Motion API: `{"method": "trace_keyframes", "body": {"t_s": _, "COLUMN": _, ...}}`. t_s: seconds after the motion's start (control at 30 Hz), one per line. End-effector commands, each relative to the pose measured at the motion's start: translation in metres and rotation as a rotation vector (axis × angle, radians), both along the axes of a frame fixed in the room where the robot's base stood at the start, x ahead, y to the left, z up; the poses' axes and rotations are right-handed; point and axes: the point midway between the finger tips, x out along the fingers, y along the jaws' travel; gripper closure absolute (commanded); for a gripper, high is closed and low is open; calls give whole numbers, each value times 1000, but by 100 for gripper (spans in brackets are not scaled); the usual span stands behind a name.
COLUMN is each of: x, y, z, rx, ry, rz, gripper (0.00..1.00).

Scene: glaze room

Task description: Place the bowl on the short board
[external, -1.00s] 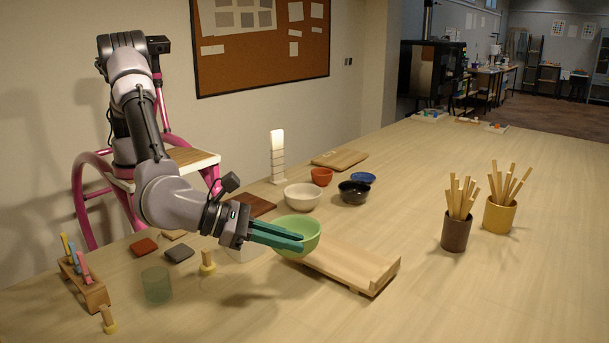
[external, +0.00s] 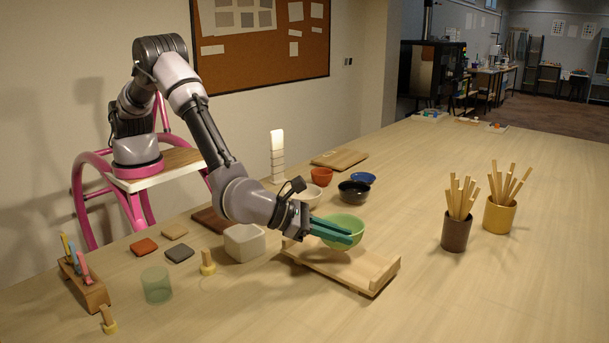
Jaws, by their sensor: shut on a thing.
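The light green bowl (external: 346,221) is upright in the external view, over the pale wooden board (external: 335,272) with a raised strip at its right end. My gripper (external: 350,237) reaches in from the left, its teal fingers shut on the bowl. The fingers hide part of the bowl's near side. I cannot tell whether the bowl's base touches the board or hangs just above it. A thicker-looking wooden board (external: 339,159) lies at the back, and a dark brown board (external: 208,218) lies partly behind my arm. I cannot tell which is called short.
A white bowl (external: 312,196), a black bowl (external: 353,191), a terracotta bowl (external: 321,177) and a blue dish (external: 363,178) stand behind. A white block (external: 245,243) and a green glass (external: 156,285) are left. Brown (external: 456,232) and yellow (external: 499,215) stick pots stand right. The front right is clear.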

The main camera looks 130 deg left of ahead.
Motion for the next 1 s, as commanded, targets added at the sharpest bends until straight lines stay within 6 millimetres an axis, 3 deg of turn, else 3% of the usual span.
{"method": "trace_keyframes", "body": {"t_s": 0.17, "x": 0, "y": 0, "z": -26, "rx": 2, "ry": 1, "rz": 0, "gripper": 100}}
{"method": "trace_keyframes", "body": {"t_s": 0.5, "x": 0, "y": 0, "z": -30, "rx": 1, "ry": 1, "rz": 0, "gripper": 100}}
{"method": "trace_keyframes", "body": {"t_s": 0.53, "x": 0, "y": 0, "z": -30, "rx": 0, "ry": 1, "rz": 0, "gripper": 76}}
{"method": "trace_keyframes", "body": {"t_s": 0.6, "x": 0, "y": 0, "z": -30, "rx": 0, "ry": 1, "rz": 0, "gripper": 58}}
{"method": "trace_keyframes", "body": {"t_s": 1.0, "x": -3, "y": -5, "z": -25, "rx": 0, "ry": 1, "rz": -1, "gripper": 58}}
